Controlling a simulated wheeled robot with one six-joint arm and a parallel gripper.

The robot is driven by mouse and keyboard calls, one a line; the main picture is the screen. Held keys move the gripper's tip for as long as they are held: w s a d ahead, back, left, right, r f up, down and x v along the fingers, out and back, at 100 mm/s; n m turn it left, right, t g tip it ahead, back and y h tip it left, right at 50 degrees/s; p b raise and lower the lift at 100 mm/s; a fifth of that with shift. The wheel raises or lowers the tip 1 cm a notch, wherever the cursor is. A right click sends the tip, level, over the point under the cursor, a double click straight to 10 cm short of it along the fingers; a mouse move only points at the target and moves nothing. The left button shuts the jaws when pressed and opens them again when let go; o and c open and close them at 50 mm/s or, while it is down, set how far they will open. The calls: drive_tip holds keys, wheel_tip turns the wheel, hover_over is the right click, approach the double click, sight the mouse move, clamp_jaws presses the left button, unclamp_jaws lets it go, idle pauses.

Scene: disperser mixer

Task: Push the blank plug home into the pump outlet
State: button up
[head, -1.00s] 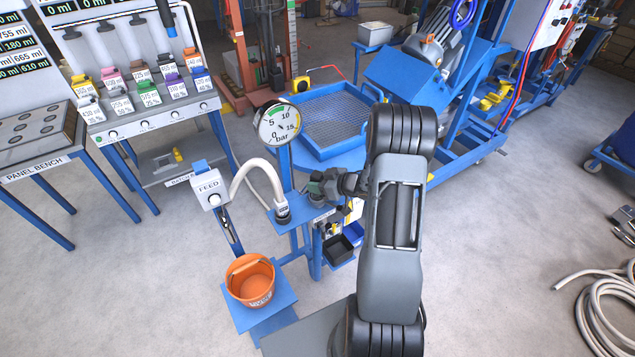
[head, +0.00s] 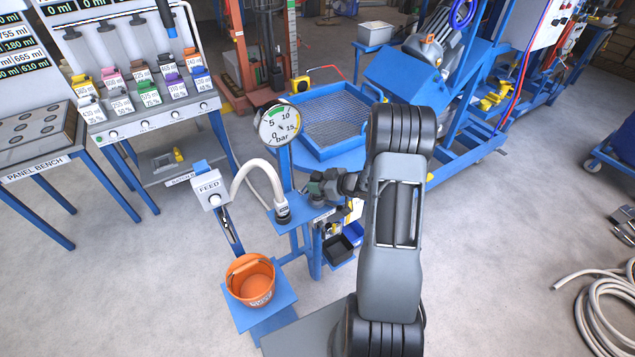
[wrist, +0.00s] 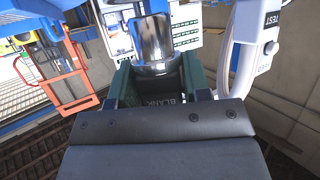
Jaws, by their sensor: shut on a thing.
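My gripper (head: 322,186) is low over the blue stand in the head view, to the right of the white hose's end. In the wrist view my gripper's green fingers (wrist: 155,82) are shut on the blank plug (wrist: 160,99), a dark piece lettered BLANK between them. A shiny metal cylinder (wrist: 152,42) lies in line just beyond the plug; I cannot tell whether it belongs to the plug or to the pump outlet. My gripper hides the outlet in the head view, so how deep the plug sits cannot be seen.
An orange bucket (head: 250,281) stands at front left. A blue mesh-bottomed tray (head: 322,118) is behind.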

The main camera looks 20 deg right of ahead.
drive_tip(key=shift+f+b, duration=1.5)
drive_tip(key=shift+f, duration=0.6)
drive_tip(key=o, duration=1)
drive_tip(key=shift+o, duration=0.7)
drive_tip(key=shift+a, duration=0.1)
drive_tip(key=v, duration=1.4)
drive_tip(key=shift+b, duration=0.4)
